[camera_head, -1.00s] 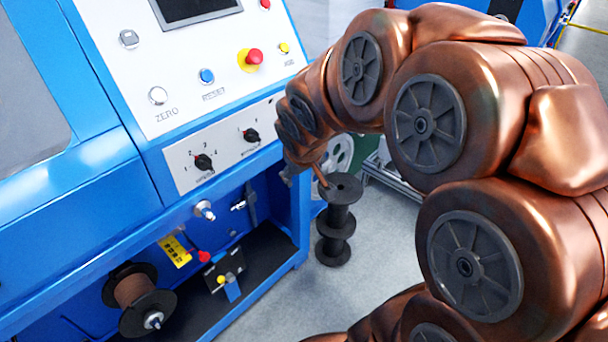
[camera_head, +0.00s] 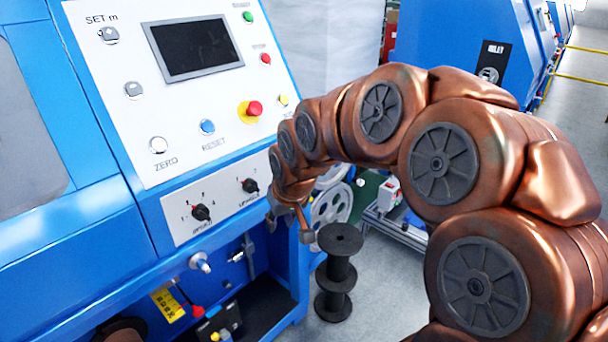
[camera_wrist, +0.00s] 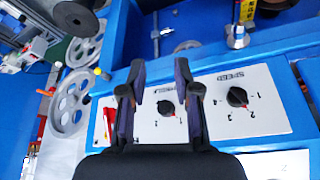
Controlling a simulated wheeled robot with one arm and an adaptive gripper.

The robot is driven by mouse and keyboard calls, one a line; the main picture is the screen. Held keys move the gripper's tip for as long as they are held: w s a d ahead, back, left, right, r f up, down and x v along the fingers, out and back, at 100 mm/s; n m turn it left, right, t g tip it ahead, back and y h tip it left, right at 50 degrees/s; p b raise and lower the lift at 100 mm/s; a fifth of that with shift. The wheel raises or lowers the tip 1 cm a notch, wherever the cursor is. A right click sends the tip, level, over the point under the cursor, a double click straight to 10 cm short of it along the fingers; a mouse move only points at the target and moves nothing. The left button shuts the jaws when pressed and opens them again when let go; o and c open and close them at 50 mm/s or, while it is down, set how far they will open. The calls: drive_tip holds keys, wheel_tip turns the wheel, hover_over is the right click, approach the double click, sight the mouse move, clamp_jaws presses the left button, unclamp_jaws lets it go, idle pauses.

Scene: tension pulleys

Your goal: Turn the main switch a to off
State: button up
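A black plate with a round grey switch (camera_head: 489,74) is on the blue machine at the back right in the head view. Its label is too small to read surely, so I cannot tell whether it is main switch a. Two black rotary knobs, left (camera_head: 201,212) and right (camera_head: 250,185), sit on the near machine's white panel. The wrist view shows the same knobs, one between my fingers in the picture (camera_wrist: 166,108) and one to the right (camera_wrist: 238,97). My gripper (camera_wrist: 160,85) is open and empty, apart from the panel; it also shows in the head view (camera_head: 303,225).
The near console has a dark screen (camera_head: 194,47), a red emergency button (camera_head: 254,108) and a blue reset button (camera_head: 207,126). A black spool stand (camera_head: 338,270) stands on the floor just right of my gripper. Grey floor (camera_head: 388,290) is free beyond it.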

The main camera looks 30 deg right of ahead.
drive_tip(key=w+y+b, duration=0.1)
drive_tip(key=w, duration=0.1)
drive_tip(key=w+m+t+y+b, duration=0.1)
drive_tip(key=w+y, duration=0.1)
drive_tip(key=w, duration=0.1)
drive_tip(key=w+r+m+y+b, duration=0.1)
drive_tip(key=w+b, duration=0.1)
drive_tip(key=w, duration=0.1)
drive_tip(key=shift+w+d+r+t+y, duration=0.1)
drive_tip(key=shift+d+t+y, duration=0.2)
drive_tip(key=shift+t, duration=0.1)
clamp_jaws()
drive_tip(key=w+d+r+m+t+y+b, duration=0.1)
drive_tip(key=d+r+m+t+y+b, duration=0.25)
drive_tip(key=d, duration=0.95)
drive_tip(key=w+d+m+t+b, duration=0.2)
drive_tip(key=d+t+b, duration=0.3)
drive_tip(key=d, duration=0.9)
drive_tip(key=w+a+f+p, duration=0.1)
drive_tip(key=w+a+f, duration=0.1)
drive_tip(key=w+a, duration=0.5)
drive_tip(key=shift+w+a+f, duration=0.2)
drive_tip(key=shift+w+a, duration=0.05)
drive_tip(key=shift+a, duration=0.6)
